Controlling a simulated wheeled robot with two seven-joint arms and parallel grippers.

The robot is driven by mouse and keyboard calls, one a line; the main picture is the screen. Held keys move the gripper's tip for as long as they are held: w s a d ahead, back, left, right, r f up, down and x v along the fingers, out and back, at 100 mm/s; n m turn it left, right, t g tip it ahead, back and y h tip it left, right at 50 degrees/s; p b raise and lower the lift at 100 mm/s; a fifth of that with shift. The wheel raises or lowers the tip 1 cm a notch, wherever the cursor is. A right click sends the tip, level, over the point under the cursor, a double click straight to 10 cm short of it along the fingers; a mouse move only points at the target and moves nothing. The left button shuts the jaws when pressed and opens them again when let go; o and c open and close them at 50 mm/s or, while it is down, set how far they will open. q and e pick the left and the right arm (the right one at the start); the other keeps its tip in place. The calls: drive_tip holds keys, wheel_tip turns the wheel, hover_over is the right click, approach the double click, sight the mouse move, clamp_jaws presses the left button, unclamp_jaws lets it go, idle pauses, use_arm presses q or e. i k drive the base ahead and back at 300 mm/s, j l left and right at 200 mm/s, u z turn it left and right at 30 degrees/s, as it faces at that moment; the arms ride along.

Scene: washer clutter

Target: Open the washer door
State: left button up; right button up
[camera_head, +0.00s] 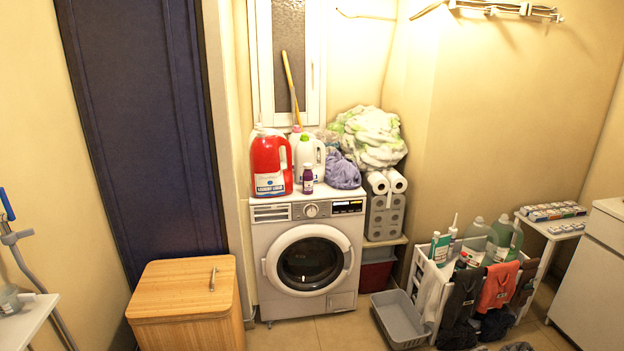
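The white washer (272,225) stands against the back wall, near the middle of the head view. Its round door (309,260), with a white ring and dark glass, faces me and looks closed. A handle-like part (265,266) shows at the left edge of the door ring. The control panel with a round dial (311,210) runs above the door. Neither of my grippers is in view.
A wooden hamper (185,290) stands left of the washer, close to its front. A grey basket (400,318) and a white rack with clothes and bottles (431,284) stand to the right. Detergent bottles (270,165) crowd the washer top. Floor before the washer (310,335) is clear.

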sight(272, 265)
drive_tip(key=i+l+z, duration=0.15)
drive_tip(key=i+z, duration=0.25)
drive_tip(key=i, duration=0.4)
drive_tip(key=i+z, duration=0.4)
drive_tip(key=i, duration=0.35)
